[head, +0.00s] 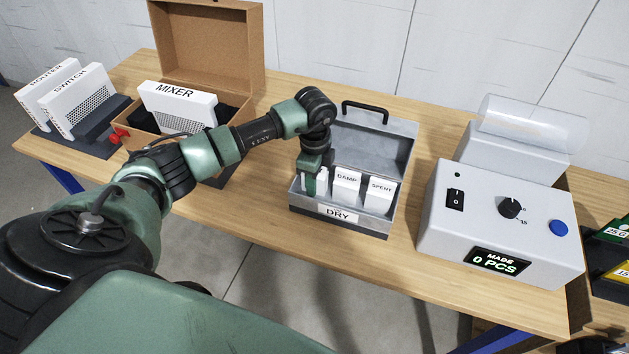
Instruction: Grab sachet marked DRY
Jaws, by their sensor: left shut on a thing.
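An open grey metal box (296,207) with a raised lid and black handle stands on the table, and a plate on its front reads DRY (338,214). In it, a white sachet marked DAMP (346,188) and one marked SPENT (380,194) stand side by side. My left gripper (314,184) points down into the left end of the box. It is shut on a white sachet (323,177) left of DAMP. The gripper covers most of this sachet, so I cannot read its marking. My right gripper is out of view.
A grey machine (440,225) with a knob, switch and display stands right of the box. A cardboard box (205,45) holds a white MIXER unit (178,108) at left. White ROUTER and SWITCH units (78,104) stand far left. Bare table lies in front of the metal box.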

